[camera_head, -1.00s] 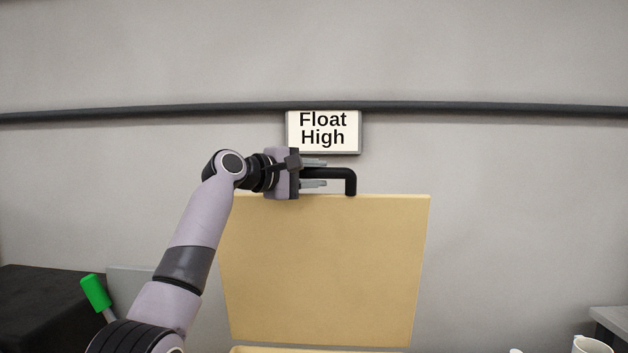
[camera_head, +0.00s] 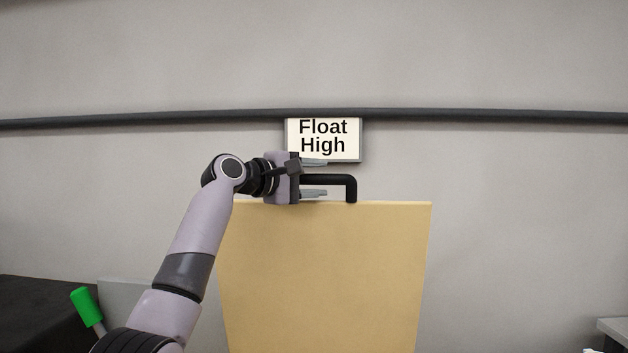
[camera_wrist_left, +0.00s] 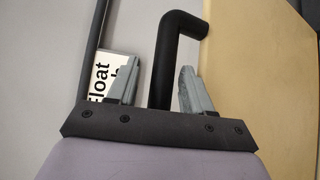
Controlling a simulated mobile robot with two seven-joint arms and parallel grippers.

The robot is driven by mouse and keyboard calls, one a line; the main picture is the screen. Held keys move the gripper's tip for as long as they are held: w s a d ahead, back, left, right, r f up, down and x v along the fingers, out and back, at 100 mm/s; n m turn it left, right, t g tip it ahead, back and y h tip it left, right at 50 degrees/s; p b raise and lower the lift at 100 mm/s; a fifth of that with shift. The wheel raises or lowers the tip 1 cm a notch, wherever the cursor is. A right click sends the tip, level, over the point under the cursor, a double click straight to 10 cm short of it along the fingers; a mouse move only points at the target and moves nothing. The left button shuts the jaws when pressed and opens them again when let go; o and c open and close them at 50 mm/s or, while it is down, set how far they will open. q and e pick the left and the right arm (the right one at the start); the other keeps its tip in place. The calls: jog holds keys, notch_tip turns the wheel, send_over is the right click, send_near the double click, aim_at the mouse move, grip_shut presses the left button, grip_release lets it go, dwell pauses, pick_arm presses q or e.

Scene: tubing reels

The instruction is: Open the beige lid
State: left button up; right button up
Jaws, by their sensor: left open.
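The beige lid (camera_head: 330,275) stands raised, near upright, in front of the wall in the head view; its lower edge is out of frame. It also fills the right of the left wrist view (camera_wrist_left: 262,75). A black bar handle (camera_head: 345,181) sticks up from its top edge. My left gripper (camera_head: 314,178) is at the handle, with one finger above the bar and one below. In the left wrist view the fingers (camera_wrist_left: 158,90) are spread, with the handle (camera_wrist_left: 163,65) between them and gaps on both sides. My right gripper is not in view.
A sign reading "Float High" (camera_head: 323,138) hangs on the wall just behind the handle. A dark rail (camera_head: 480,114) runs across the wall. A green-handled tool (camera_head: 86,306) and a black surface (camera_head: 40,312) are at lower left. A grey ledge (camera_head: 613,328) is at lower right.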

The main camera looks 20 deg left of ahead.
pick_arm(q)
jog(key=shift+f, duration=0.1)
jog(key=shift+s+a+b, duration=0.3)
jog(key=shift+s, duration=0.1)
jog(key=b+v, duration=0.2)
jog(key=v, duration=0.3)
jog(key=shift+s+a, duration=0.25)
jog(key=shift+s, duration=0.25)
